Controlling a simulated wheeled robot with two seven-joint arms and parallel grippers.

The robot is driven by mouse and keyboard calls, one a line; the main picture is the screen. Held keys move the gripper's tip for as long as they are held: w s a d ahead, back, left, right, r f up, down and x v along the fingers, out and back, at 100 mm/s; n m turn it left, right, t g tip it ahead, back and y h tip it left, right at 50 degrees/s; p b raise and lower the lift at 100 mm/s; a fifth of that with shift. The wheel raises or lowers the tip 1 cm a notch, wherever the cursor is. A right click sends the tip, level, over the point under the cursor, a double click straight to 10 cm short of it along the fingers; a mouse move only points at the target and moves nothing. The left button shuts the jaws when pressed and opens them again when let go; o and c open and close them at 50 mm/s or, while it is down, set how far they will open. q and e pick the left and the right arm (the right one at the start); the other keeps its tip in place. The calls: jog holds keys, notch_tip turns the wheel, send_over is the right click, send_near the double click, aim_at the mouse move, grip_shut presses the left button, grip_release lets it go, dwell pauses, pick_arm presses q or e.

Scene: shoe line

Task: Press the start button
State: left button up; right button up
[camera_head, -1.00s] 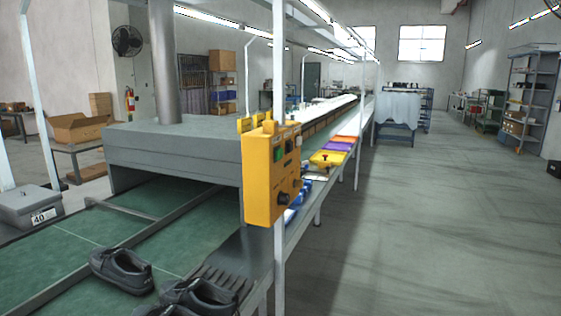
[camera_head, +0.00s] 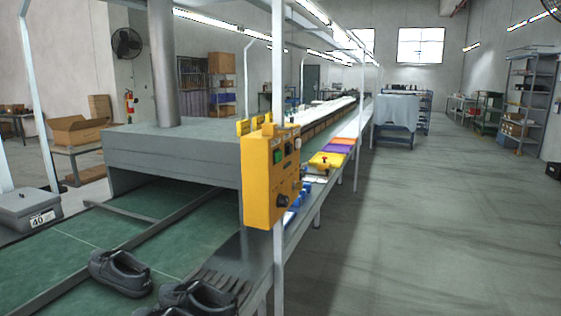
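A yellow control box (camera_head: 258,195) is mounted on a white post beside the conveyor, near the middle of the head view. Its front face is turned to the right and seen at a slant. A green button (camera_head: 277,156) is on the upper part of that face, with small dark and pale controls beside it. A dark round knob (camera_head: 282,201) is lower down. Any lettering on the controls is too small to read. Neither of my grippers is in view.
A green conveyor (camera_head: 185,235) with black shoes (camera_head: 119,272) runs under a grey hood (camera_head: 175,152) at left. A grey box marked 40 (camera_head: 28,208) sits at its left edge. A yellow box with a red button (camera_head: 325,160) is farther along the line. Floor at right (camera_head: 440,230) is clear.

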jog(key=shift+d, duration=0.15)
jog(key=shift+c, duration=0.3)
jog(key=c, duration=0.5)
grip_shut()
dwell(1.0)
